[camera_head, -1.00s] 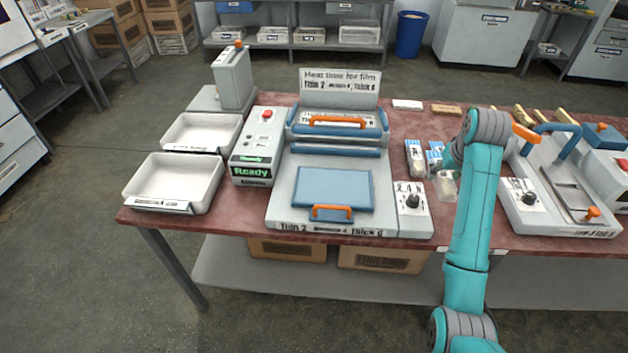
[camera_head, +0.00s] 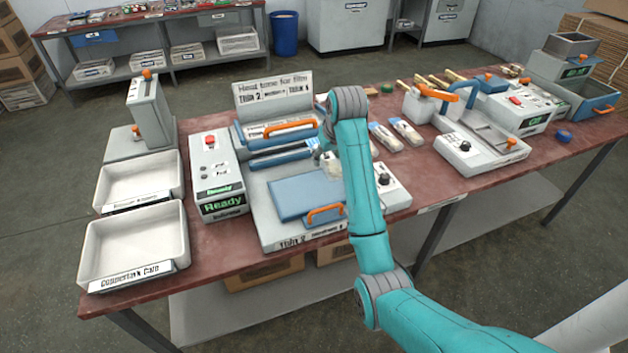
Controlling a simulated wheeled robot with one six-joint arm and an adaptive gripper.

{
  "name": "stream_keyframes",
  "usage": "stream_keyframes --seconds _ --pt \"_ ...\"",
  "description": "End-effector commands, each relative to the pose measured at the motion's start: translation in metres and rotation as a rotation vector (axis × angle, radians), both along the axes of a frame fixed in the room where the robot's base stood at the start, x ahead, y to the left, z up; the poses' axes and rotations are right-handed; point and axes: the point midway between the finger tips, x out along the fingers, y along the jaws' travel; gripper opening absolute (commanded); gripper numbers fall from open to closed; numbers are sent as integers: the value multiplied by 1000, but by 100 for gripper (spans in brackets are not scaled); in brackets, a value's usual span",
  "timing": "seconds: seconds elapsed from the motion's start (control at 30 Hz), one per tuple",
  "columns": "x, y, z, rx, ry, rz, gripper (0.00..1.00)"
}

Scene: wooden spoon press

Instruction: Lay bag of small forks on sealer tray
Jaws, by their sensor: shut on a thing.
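The heat sealer (camera_head: 262,222) stands mid-table, with a flat blue tray (camera_head: 300,197) in front of its raised lid and an orange handle at the tray's front. My gripper (camera_head: 327,157) is over the tray's back right corner, partly hidden behind my own wrist. It is shut on a small pale, clear bag (camera_head: 332,168), which hangs at or just above the tray; I cannot tell whether they touch. The bag's contents are too small to make out. Two more bags (camera_head: 384,137) (camera_head: 407,131) lie on the table to the right.
Two white bins (camera_head: 137,247) (camera_head: 142,181) stand at the left, beside a control box reading Ready (camera_head: 217,178). The sealer's dial panel (camera_head: 388,187) is right of the tray. Another machine (camera_head: 482,150) stands further right. A sign (camera_head: 272,95) rises behind the sealer.

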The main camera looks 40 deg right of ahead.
Motion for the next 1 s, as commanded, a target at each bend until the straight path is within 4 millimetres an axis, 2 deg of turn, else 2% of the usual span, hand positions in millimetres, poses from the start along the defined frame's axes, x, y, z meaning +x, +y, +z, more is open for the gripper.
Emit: stream_keyframes --seconds 0.1,0.37,0.6,0.97,1.0 --pt "-1 0 -20 1 3 0 30" --pt "0 0 -39 0 1 0 30" --pt "0 0 -68 1 2 0 30" --pt "0 0 -71 0 -1 0 30" --pt "0 0 -72 0 -1 0 58"
